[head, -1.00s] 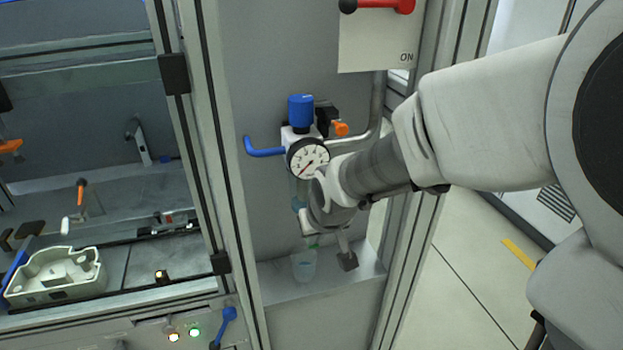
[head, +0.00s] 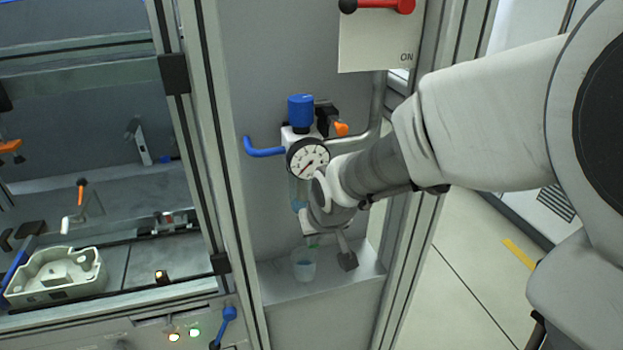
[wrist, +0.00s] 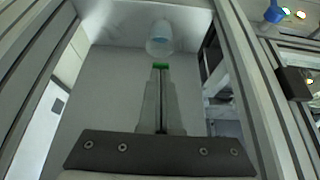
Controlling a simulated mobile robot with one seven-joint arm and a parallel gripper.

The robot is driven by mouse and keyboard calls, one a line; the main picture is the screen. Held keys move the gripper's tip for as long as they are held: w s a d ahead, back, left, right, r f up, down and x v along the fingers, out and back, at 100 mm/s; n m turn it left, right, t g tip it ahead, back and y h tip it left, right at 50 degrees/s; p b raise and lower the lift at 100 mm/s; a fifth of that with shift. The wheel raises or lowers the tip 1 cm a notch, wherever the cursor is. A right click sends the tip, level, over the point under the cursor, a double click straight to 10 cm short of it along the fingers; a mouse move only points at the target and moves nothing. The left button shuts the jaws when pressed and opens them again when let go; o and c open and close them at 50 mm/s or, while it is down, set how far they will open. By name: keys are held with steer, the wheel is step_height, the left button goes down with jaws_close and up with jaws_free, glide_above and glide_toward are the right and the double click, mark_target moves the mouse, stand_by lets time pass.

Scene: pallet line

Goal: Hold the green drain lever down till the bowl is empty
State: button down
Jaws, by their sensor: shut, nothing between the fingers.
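The clear bowl (head: 298,191) hangs under the round gauge (head: 308,158), with blue liquid low in it; my gripper partly covers it. The green drain lever (head: 313,244) shows as a small green strip below the bowl, at my gripper's tips (head: 309,236). In the wrist view the green lever (wrist: 160,66) lies right at the ends of my shut fingers (wrist: 160,76). Nothing is between the fingers. They appear to touch the lever, but how far it is pressed I cannot tell. A clear cup (head: 303,266) with some bluish liquid stands below.
The cup stands on a grey ledge (head: 275,285). Aluminium posts (head: 222,180) bound the bay on both sides.

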steer(key=shift+r, duration=0.15)
steer(key=shift+r+p, duration=0.65)
steer(key=shift+r, duration=0.05)
stand_by(0.3)
